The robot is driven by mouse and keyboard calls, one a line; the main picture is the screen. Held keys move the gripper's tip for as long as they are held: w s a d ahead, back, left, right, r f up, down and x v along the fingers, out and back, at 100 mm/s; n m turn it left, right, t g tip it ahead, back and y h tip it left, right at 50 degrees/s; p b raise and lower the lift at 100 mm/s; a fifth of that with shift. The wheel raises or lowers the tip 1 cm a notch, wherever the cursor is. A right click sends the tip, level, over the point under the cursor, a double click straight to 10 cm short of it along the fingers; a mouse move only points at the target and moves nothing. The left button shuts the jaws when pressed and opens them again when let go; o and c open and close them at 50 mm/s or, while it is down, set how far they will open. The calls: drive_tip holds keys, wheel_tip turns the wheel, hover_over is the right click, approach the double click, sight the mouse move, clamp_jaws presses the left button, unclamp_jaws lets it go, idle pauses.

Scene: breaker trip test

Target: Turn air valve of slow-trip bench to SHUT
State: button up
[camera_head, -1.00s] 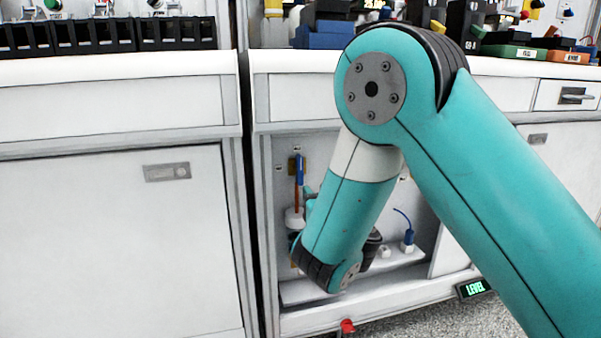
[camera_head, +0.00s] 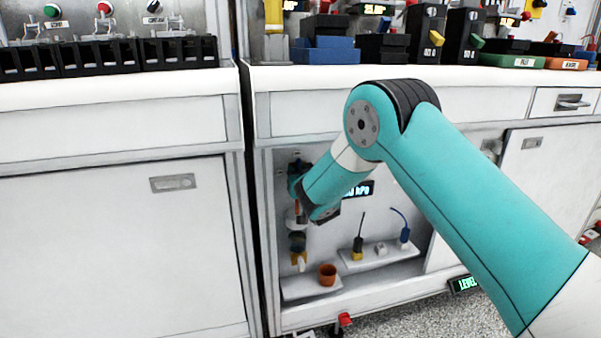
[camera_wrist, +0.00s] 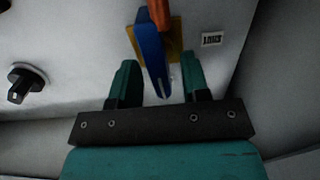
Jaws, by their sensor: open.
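The air valve's blue lever handle (camera_wrist: 151,50) shows in the wrist view, in front of a yellow plate (camera_wrist: 174,42) with a copper-coloured piece at the top. My gripper (camera_wrist: 159,68) is open, its two green fingers on either side of the handle's free end. I cannot tell whether either finger touches it. A small white label (camera_wrist: 211,40) sits beside the plate; its letters are too small to read surely. In the head view my gripper (camera_head: 297,180) is inside the open cabinet bay, at its upper left, and hides the valve handle.
A dark round knob (camera_wrist: 26,83) is on the panel at left in the wrist view. Below my gripper in the head view are an orange cup (camera_head: 327,275), a black-and-yellow plug (camera_head: 358,246) and a blue plug (camera_head: 404,237). A kPa display (camera_head: 362,189) is behind my arm.

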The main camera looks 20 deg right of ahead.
clamp_jaws()
drive_tip(key=shift+n, duration=0.3)
drive_tip(key=n, duration=0.1)
drive_tip(key=n+p, duration=0.1)
drive_tip(key=n, duration=0.1)
drive_tip(key=shift+a+n, duration=0.25)
drive_tip(key=shift+n, duration=0.05)
drive_tip(key=n+p, duration=0.2)
drive_tip(key=n, duration=0.2)
drive_tip(key=n+p, duration=0.2)
drive_tip(key=n, duration=0.3)
drive_tip(key=f+n+p, duration=0.1)
drive_tip(key=n+p, duration=0.1)
drive_tip(key=n, duration=0.2)
drive_tip(key=shift+a+n+p, duration=0.3)
drive_tip(key=shift+a+p, duration=0.05)
drive_tip(key=shift+f, duration=0.15)
